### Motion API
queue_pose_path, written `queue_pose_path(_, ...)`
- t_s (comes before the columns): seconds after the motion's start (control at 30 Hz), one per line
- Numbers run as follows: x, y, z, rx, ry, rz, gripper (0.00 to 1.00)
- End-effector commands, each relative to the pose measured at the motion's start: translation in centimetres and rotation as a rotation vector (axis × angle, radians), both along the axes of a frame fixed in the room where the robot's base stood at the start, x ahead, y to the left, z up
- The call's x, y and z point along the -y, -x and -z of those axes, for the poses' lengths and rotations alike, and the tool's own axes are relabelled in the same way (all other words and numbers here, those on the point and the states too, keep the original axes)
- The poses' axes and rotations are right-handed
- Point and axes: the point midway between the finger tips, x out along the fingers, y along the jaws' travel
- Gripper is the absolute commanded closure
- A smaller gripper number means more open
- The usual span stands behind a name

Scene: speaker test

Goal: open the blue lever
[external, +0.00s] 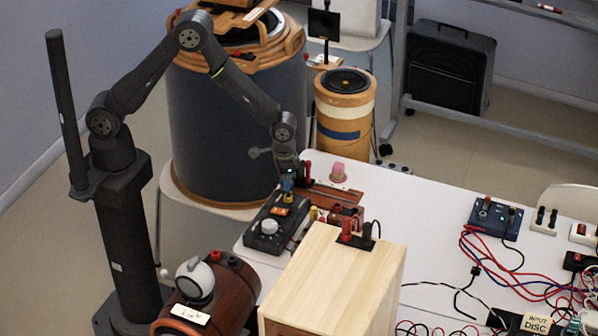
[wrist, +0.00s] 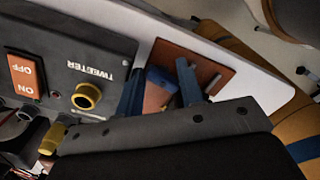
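A small blue piece, which looks like the blue lever (wrist: 161,77), shows between my fingers in the wrist view, over a brown plate at the white table's edge. In the external view a bit of blue (external: 287,184) shows just under my gripper (external: 291,172), at the far end of the black box; I cannot tell whether it is the lever or a fingertip. In the wrist view my gripper (wrist: 158,84) has its two dark blue fingers apart, one on each side of the blue piece. Whether they touch it is unclear. The lever's lower part is hidden.
The black tweeter box (wrist: 90,65) with an orange ON/OFF switch (wrist: 23,72) and yellow socket (wrist: 87,96) lies beside my gripper. A wooden box (external: 335,280) stands nearer the camera. A large dark drum (external: 235,130) stands behind. The table's middle is fairly clear.

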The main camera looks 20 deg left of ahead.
Motion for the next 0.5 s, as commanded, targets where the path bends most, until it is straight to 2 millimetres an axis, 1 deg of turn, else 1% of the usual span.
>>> queue_pose_path(0.43,0.0,-0.03,0.0,0.0,0.0,-0.002,0.66)
queue_pose_path(0.5,0.11,-0.07,-0.35,0.001,0.002,-0.012,0.66)
